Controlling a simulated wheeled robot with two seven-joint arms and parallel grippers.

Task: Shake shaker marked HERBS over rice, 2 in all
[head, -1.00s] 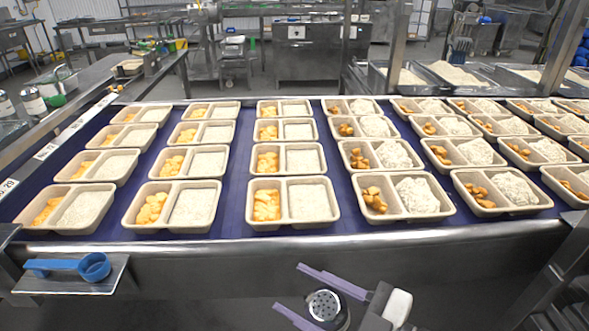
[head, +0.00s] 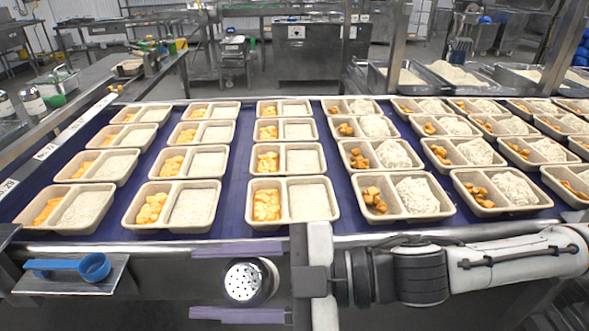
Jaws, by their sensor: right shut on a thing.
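My right gripper (head: 238,282) comes in from the right, its purple fingers on either side of a shaker (head: 243,282). It is shut on the shaker, in front of the belt's near edge and below the trays. The shaker's perforated silver cap faces the camera; its label is hidden, so I cannot read any mark. Beige trays stand in rows on the belt, with orange pieces in the left compartment and rice in the right. The near middle tray (head: 292,222) holds flat rice (head: 309,199); the near tray to its right holds heaped rice (head: 417,197). My left gripper is out of view.
Two more shakers, one (head: 33,101) and another (head: 5,104), stand on the left side counter. A blue scoop (head: 93,267) lies on a small metal shelf (head: 68,287) at the front left. The blue belt (head: 240,200) shows between tray columns. Steel pans of rice stand back right.

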